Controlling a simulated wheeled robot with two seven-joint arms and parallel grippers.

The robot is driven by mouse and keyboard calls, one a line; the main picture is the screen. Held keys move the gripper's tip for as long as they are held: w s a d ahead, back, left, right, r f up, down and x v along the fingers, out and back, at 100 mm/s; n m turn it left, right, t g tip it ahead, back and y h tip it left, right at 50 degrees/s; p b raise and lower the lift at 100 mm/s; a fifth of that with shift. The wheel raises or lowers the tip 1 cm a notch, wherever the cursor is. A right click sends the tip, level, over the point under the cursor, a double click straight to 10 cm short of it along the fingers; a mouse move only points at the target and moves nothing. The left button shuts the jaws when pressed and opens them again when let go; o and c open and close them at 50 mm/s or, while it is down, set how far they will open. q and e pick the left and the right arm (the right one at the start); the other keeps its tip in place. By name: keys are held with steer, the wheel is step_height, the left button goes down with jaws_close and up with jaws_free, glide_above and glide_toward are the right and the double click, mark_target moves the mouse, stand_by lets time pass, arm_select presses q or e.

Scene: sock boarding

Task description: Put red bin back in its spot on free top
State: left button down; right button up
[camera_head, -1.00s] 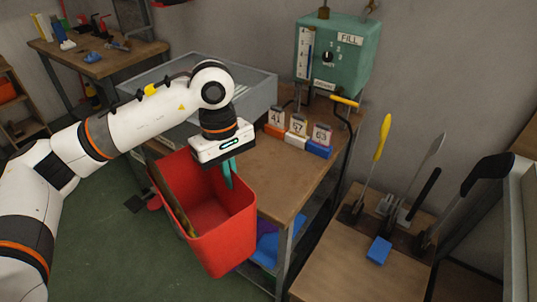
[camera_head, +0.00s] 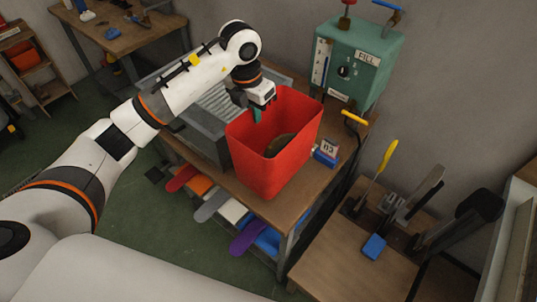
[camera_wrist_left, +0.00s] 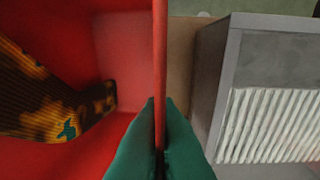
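The red bin (camera_head: 270,165) is at the wooden bench top (camera_head: 313,192), upright or nearly so, in the head view. I cannot tell whether its base touches the top. My left gripper (camera_head: 257,113) is shut on the bin's rim at its back left side. In the left wrist view the green fingertips (camera_wrist_left: 160,142) pinch the thin red wall (camera_wrist_left: 160,60) from both sides. A dark patterned sock (camera_wrist_left: 50,100) lies inside the bin. My right gripper is in neither view.
A grey ribbed tray (camera_head: 200,120) stands close left of the bin. A numbered blue block (camera_head: 326,156) stands right of it, and the green FILL machine (camera_head: 357,65) behind. Colourful socks (camera_head: 240,222) lie on the lower shelf. A tool bench (camera_head: 345,250) is at right.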

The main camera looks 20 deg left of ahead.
arm_select(q)
step_height(320, 180, down, 8)
steer(key=shift+s+f+p, duration=0.1)
steer(key=shift+p, duration=0.75)
steer(key=shift+f, duration=0.1)
steer(key=c, duration=1.7)
jaws_free()
step_height(320, 180, up, 12)
steer(key=b, duration=0.3)
glide_above(256, 136)
steer(key=a, duration=0.1)
steer(key=shift+s+a, duration=0.1)
steer(key=shift+s, duration=0.25)
